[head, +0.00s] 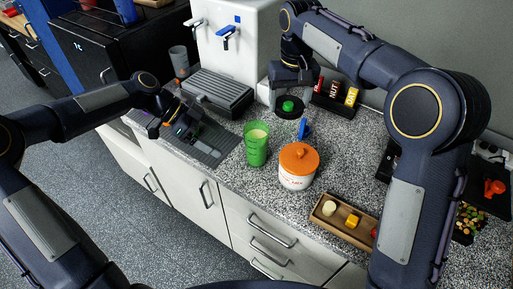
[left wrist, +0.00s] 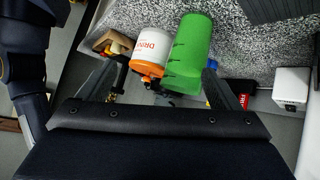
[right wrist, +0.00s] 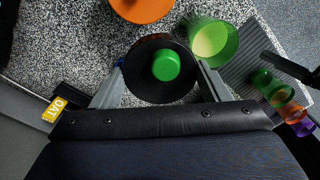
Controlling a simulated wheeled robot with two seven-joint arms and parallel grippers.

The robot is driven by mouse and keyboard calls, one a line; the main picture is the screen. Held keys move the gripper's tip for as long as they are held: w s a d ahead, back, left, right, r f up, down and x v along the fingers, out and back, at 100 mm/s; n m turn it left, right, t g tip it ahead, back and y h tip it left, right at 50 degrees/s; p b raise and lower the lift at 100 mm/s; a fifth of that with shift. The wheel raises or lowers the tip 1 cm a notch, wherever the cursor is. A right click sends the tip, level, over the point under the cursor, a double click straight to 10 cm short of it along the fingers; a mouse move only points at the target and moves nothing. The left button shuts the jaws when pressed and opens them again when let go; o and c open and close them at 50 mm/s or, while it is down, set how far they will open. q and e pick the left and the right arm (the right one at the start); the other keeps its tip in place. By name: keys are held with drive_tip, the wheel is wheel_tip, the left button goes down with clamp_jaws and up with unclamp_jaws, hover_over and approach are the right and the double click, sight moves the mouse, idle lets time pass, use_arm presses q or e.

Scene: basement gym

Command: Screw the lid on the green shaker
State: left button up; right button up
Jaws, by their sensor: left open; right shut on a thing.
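The green shaker (head: 256,152) stands upright and uncapped on the speckled counter, with pale contents inside; it also shows in the left wrist view (left wrist: 190,55) and the right wrist view (right wrist: 225,45). The lid, a black disc with a green cap (head: 288,105), is held by my right gripper (head: 290,92), behind and right of the shaker. In the right wrist view the lid (right wrist: 145,75) sits between the fingers. My left gripper (head: 178,112) is open and empty, left of the shaker and apart from it, its opening facing the shaker.
A white tub with an orange lid (head: 298,168) stands close right of the shaker. A wooden tray (head: 328,220) with small items lies at front right. A white dispenser (head: 240,50) with a drip tray stands behind. Bars (head: 350,97) stand in a rack. Small coloured cups (right wrist: 280,95) are near my left gripper.

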sight(256, 142)
use_arm(q)
drive_tip(key=w+f+m+h, duration=0.2)
drive_tip(key=w+h, duration=0.1)
drive_tip(key=w, duration=0.2)
drive_tip(key=shift+w+f+m+h, duration=0.2)
drive_tip(key=shift+w+m+h, duration=0.1)
drive_tip(key=shift+m, duration=0.1)
use_arm(e)
drive_tip(key=s+a+r+m, duration=0.1)
drive_tip(key=a+r+m, duration=0.1)
drive_tip(key=a, duration=0.6)
drive_tip(key=shift+s+a+r+m, duration=0.2)
drive_tip(key=shift+m, duration=0.6)
use_arm(q)
drive_tip(key=shift+d, duration=0.1)
drive_tip(key=x, duration=1.2)
drive_tip(key=shift+s, duration=0.1)
drive_tip(key=shift+c, duration=0.5)
drive_tip(key=c, duration=1.4)
use_arm(e)
drive_tip(key=shift+f, duration=2.5)
drive_tip(key=shift+f, duration=0.9)
